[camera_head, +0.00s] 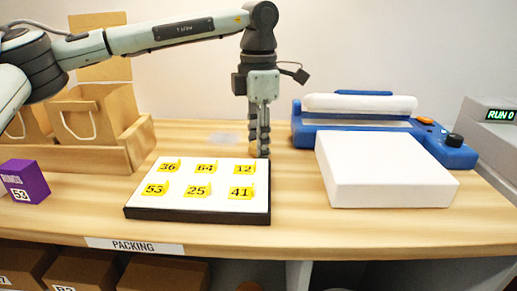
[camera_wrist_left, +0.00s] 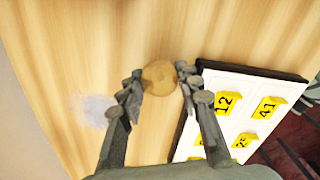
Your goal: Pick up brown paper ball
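The brown paper ball (camera_wrist_left: 160,77) is a small, round, tan-brown lump on the wooden counter, just past the far right corner of the number board. My left gripper (camera_head: 259,152) points straight down over it, with its fingertips low at the counter. In the left wrist view the two fingers (camera_wrist_left: 160,83) stand on either side of the ball, close to its sides and apart from each other. The gripper looks open around the ball; firm contact cannot be made out. In the head view the fingers mostly hide the ball. My right gripper is not in view.
The black-edged white board (camera_head: 212,213) with yellow number tags lies right in front of the gripper. A white block (camera_head: 380,175) and a blue sealing machine (camera_head: 445,150) stand to the right. A wooden bin with bags (camera_head: 105,160) and a purple box (camera_head: 25,180) are left.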

